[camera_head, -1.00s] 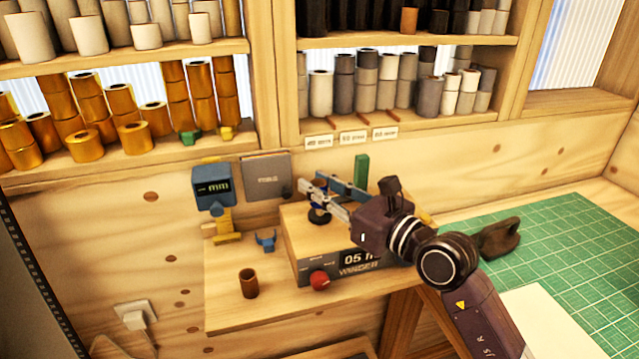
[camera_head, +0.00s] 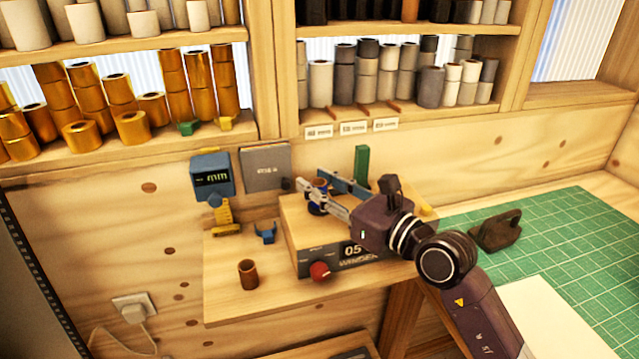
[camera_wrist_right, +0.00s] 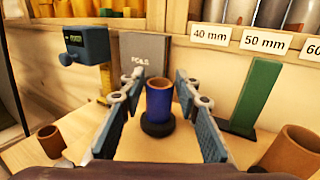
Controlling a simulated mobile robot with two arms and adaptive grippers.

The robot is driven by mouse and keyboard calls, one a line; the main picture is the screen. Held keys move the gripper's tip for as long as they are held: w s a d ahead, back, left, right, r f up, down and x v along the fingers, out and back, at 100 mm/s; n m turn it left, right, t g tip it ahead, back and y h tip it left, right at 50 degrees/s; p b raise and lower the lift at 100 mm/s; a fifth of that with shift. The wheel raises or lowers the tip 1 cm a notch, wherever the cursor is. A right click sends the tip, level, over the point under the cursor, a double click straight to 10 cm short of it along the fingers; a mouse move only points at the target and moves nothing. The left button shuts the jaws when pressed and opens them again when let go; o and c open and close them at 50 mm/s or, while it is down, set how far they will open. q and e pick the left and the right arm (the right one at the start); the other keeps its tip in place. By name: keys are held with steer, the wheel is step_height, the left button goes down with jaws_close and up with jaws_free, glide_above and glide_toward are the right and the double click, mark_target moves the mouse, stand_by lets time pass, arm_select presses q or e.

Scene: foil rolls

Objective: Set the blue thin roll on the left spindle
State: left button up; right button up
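The blue thin roll (camera_wrist_right: 159,103) has a brown core and stands upright on a dark round base (camera_wrist_right: 158,124) on top of the wooden winder box (camera_head: 295,235). The head view also shows the roll (camera_head: 319,188), partly hidden by a finger. My right gripper (camera_wrist_right: 159,112) is open, with one finger on each side of the roll and a visible gap on both sides. In the head view the right gripper (camera_head: 335,198) reaches in from the right over the box. The spindle inside the roll cannot be seen. My left gripper is not in view.
A blue gauge (camera_head: 212,177) and a grey panel (camera_head: 265,167) are at the back. A brown tube (camera_head: 248,274) stands at the front left. A green mat (camera_head: 560,240) lies at the right.

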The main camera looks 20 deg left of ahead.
steer(key=shift+o, duration=1.2)
steer(key=shift+d, duration=0.1)
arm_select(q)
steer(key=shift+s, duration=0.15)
arm_select(e)
steer(key=v, duration=1.2)
